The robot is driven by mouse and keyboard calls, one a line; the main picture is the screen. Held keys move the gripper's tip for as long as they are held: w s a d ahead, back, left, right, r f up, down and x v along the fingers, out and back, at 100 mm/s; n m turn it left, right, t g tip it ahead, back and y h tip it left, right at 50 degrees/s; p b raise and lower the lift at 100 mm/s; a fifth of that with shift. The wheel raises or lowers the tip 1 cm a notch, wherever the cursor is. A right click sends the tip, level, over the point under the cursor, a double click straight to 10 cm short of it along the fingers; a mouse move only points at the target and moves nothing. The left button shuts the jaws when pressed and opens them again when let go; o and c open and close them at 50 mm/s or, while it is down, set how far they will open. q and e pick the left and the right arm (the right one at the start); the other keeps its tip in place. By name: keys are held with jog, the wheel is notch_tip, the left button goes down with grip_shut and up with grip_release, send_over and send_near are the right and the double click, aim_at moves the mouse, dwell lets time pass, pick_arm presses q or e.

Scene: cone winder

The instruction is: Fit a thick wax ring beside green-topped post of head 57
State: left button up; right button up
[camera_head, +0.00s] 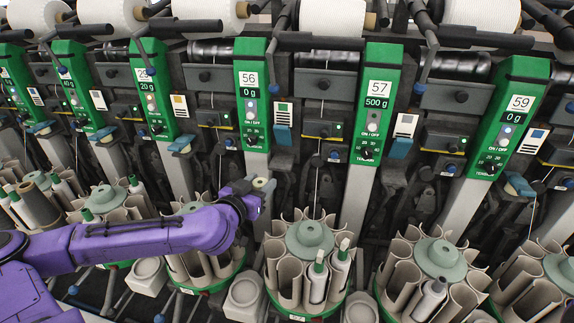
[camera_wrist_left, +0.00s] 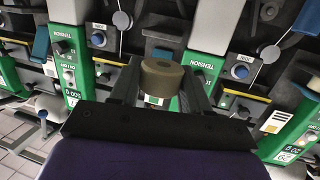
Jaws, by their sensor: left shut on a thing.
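My left gripper (camera_head: 262,186) reaches in from the left and is shut on a thick wax ring (camera_head: 261,183), pale in the head view. In the left wrist view the ring (camera_wrist_left: 161,78) looks tan, with a central hole, between the two dark fingers. The green panel of head 57 (camera_head: 378,100), reading 500 g, stands right of the gripper. Below right of the gripper is a round magazine (camera_head: 310,236) with a tag that seems to read 57. Two pale upright pieces with green tops (camera_head: 318,264) stand in it. Which is the named post I cannot tell. My right gripper is not in view.
Green panels of head 56 (camera_head: 252,95) and head 59 (camera_head: 509,115) flank head 57. Another magazine (camera_head: 437,257) stands to the right. White cones (camera_head: 331,17) line the top. Thin yarns run down between the panels.

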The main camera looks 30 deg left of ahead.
pick_arm(q)
jog(key=w, duration=0.1)
jog(key=w+a+b, duration=0.1)
jog(key=shift+w+a+f, duration=0.1)
jog(key=shift+w+f, duration=0.15)
jog(key=shift+w, duration=0.05)
jog(key=w, duration=0.7)
jog(key=shift+r, duration=0.25)
jog(key=w, duration=0.4)
jog(key=shift+w+a, duration=0.1)
jog(key=shift+w, duration=0.1)
jog(key=shift+f, duration=0.1)
jog(key=shift+f, duration=0.2)
jog(key=o, duration=1)
